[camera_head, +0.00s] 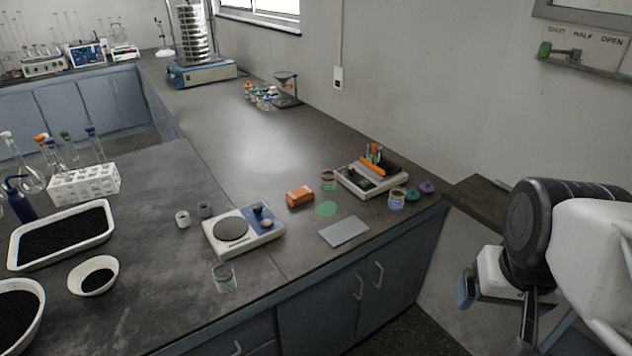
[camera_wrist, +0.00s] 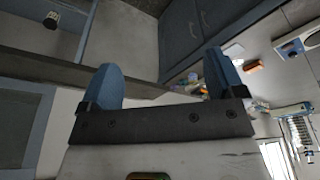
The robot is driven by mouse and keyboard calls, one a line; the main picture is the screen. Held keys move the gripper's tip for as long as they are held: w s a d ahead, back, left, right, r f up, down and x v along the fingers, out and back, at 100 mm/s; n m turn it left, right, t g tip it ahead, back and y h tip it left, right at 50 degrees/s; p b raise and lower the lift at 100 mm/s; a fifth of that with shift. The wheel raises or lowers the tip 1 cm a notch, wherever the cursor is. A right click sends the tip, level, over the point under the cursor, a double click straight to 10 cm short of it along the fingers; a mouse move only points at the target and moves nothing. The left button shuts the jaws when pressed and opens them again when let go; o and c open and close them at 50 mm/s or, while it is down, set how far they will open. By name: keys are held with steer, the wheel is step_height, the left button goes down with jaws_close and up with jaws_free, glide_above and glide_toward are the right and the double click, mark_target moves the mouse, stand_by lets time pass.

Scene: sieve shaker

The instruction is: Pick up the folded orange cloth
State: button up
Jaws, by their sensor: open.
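The folded orange cloth (camera_head: 299,196) lies as a small block on the dark bench in the head view, right of the hotplate and behind the green disc. In the wrist view an orange patch (camera_wrist: 253,65), likely the cloth, shows small and far off, right of the right finger. My gripper (camera_head: 465,291) is at the lower right of the head view, beyond the bench's right end and well apart from the cloth. In the wrist view its two blue fingers (camera_wrist: 164,78) stand wide apart with nothing between them.
A grey flat plate (camera_head: 344,231), a green disc (camera_head: 326,208), a small jar (camera_head: 328,181) and a device with an orange-handled holder (camera_head: 370,179) are close by.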

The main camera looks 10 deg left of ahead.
steer(key=w+a+r+m, duration=0.1)
steer(key=w+a+r, duration=0.15)
steer(key=w, duration=0.65)
steer(key=w+a+r+m, duration=0.1)
steer(key=w+a, duration=0.2)
steer(key=w, duration=0.5)
steer(key=m+g, duration=0.3)
steer(key=m, duration=0.3)
glide_above(300, 192)
steer(key=f, duration=2.6)
steer(key=shift+d+f, duration=0.15)
steer(key=shift+d, duration=0.15)
steer(key=shift+w+a+f, duration=0.15)
steer(key=shift+a+f, duration=0.15)
steer(key=shift+a, duration=0.05)
steer(key=shift+f, duration=1.35)
